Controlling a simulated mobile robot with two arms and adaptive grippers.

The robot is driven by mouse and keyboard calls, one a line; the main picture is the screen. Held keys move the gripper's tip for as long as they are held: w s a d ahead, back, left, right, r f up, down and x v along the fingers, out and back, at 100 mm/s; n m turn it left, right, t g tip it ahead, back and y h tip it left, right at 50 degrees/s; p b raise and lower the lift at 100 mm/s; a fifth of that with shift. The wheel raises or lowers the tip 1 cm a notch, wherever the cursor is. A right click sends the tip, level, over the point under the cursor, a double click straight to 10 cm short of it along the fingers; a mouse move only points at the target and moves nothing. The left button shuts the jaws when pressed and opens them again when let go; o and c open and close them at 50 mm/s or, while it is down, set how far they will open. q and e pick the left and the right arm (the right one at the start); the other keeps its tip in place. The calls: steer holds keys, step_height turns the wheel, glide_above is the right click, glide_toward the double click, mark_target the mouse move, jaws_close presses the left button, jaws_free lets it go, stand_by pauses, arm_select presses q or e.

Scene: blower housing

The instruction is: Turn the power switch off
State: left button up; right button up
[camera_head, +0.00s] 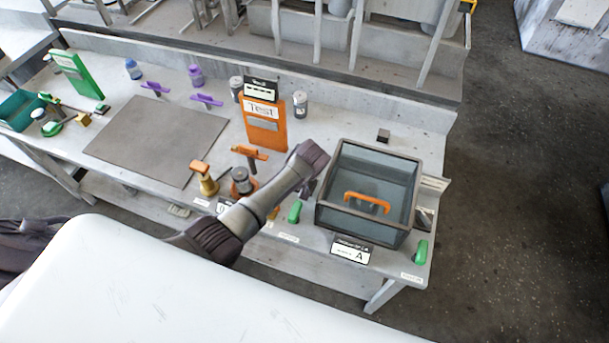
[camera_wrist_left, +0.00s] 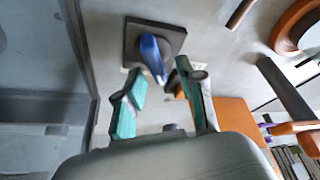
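A blue switch handle (camera_wrist_left: 152,58) on a dark square plate (camera_wrist_left: 131,42) shows in the left wrist view, just beyond my fingertips. No readable label confirms it as the power switch. My left gripper (camera_wrist_left: 160,82) is open, its two teal-tipped fingers apart with the handle's near end roughly in line with the gap. Contact is not visible. In the head view my left arm reaches across the bench, its gripper (camera_head: 308,187) mostly hidden by the wrist, beside the glass box. The blue handle is hidden there. My right gripper is not in view.
The glass box (camera_head: 335,232) with an orange handle (camera_head: 367,202) stands right of my gripper. An orange Test panel (camera_head: 265,128) stands behind. A grey mat (camera_head: 150,140) lies clear at left.

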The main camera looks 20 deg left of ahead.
arm_select(q)
steer(key=shift+r, duration=0.1)
steer(key=v, duration=1.1)
steer(key=shift+s+r, duration=0.15)
steer(key=shift+r, duration=0.2)
steer(key=shift+s+d, duration=0.1)
steer(key=s+a+r+m+h, duration=0.15)
steer(key=s+m, duration=0.25)
steer(key=s, duration=1)
steer(key=s+a+r+m+h, duration=0.15)
steer(key=s+m, duration=0.25)
steer(key=s, duration=0.9)
step_height(320, 180, down, 30)
steer(key=s+g+b, duration=0.2)
steer(key=b, duration=0.3)
steer(key=s+a+f+b, duration=0.1)
steer(key=s+f+b, duration=0.1)
steer(key=s+f, duration=0.6)
steer(key=s+a+f+b, duration=0.2)
steer(key=s+f, duration=0.6)
steer(key=f, duration=0.6)
steer(key=shift+s+a+m+g+y+b, duration=0.3)
steer(key=shift+g+y+b, duration=0.1)
steer(key=shift+b, duration=0.05)
